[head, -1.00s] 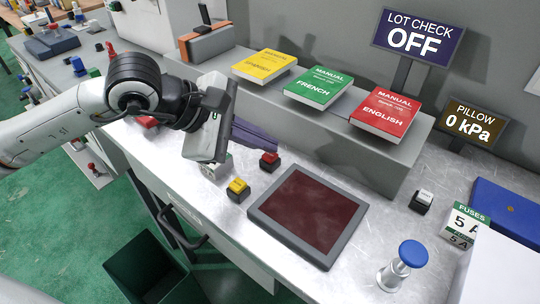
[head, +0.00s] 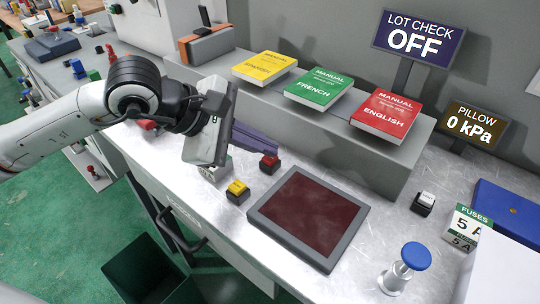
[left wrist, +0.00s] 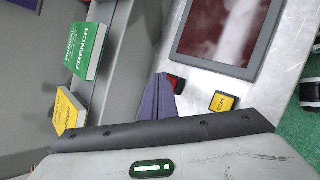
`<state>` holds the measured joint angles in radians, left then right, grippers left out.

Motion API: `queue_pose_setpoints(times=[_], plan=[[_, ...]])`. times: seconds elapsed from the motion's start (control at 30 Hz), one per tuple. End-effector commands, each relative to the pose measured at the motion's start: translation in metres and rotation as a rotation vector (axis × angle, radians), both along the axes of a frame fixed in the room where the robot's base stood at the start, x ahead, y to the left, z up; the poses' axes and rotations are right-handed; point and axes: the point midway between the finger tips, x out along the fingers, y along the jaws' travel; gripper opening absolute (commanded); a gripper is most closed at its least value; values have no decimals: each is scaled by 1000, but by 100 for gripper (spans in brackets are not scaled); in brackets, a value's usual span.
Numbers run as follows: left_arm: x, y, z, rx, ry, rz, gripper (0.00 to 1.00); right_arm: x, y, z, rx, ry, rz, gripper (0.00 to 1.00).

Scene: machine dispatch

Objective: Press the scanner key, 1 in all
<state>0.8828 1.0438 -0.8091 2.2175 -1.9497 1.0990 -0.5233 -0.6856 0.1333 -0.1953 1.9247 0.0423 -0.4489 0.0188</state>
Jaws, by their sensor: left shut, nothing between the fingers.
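The scanner key is a yellow-topped key on a black base (head: 237,191), standing on the metal bench left of the dark red screen. In the left wrist view its yellow top reads SCAN (left wrist: 222,102). A red key (head: 269,164) stands just behind it, close to my purple fingers. My left gripper (head: 276,151) is shut and empty, its fingers pointing right above the bench behind the two keys. In the left wrist view the shut fingers (left wrist: 162,78) lie beside the red key, apart from the yellow one. My right gripper is not in view.
The framed screen (head: 258,217) lies right of the keys. A grey shelf (head: 362,160) with yellow, green and red manuals stands behind. A white key (head: 423,202), a blue-topped button (head: 415,256) and a fuses box (head: 463,229) are at the right.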

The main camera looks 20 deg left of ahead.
Motion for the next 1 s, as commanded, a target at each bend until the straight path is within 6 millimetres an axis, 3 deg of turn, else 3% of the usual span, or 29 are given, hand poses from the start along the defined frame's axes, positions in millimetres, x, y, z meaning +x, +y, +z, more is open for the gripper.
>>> queue_pose_setpoints(times=[0.77,1.0], plan=[[0,0,-5,1,2,0,0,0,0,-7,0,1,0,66],[0,0,3,1,2,0,0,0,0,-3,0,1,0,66]])
